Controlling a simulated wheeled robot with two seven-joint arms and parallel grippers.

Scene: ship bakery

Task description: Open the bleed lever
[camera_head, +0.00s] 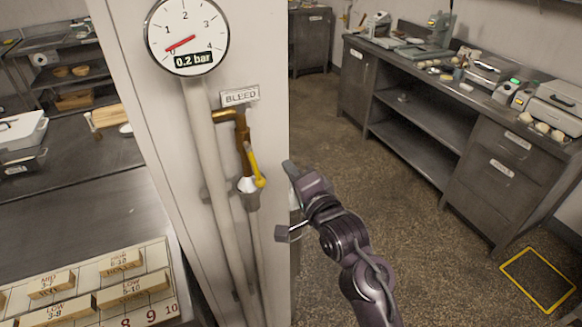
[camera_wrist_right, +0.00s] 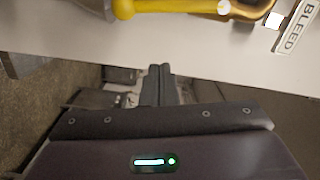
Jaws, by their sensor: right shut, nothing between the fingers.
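The yellow bleed lever (camera_head: 253,166) hangs steeply downward beside the brass pipe (camera_head: 242,128) on the pale panel, under the BLEED label (camera_head: 240,96). It also shows as a yellow bar along the top of the right wrist view (camera_wrist_right: 165,5). My right gripper (camera_head: 290,168) is just right of the lever at the panel's edge in the head view. Its dark fingers (camera_wrist_right: 159,70) are shut and empty in the wrist view, apart from the lever. The round gauge (camera_head: 187,36) above reads 0.2 bar. My left gripper is out of view.
A grey funnel (camera_head: 249,199) sits under the brass outlet, and a long pale pipe (camera_head: 210,150) runs down the panel. A counter with labelled blocks (camera_head: 132,287) is at the left. Steel cabinets (camera_head: 500,180) stand at the right, with open floor between.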

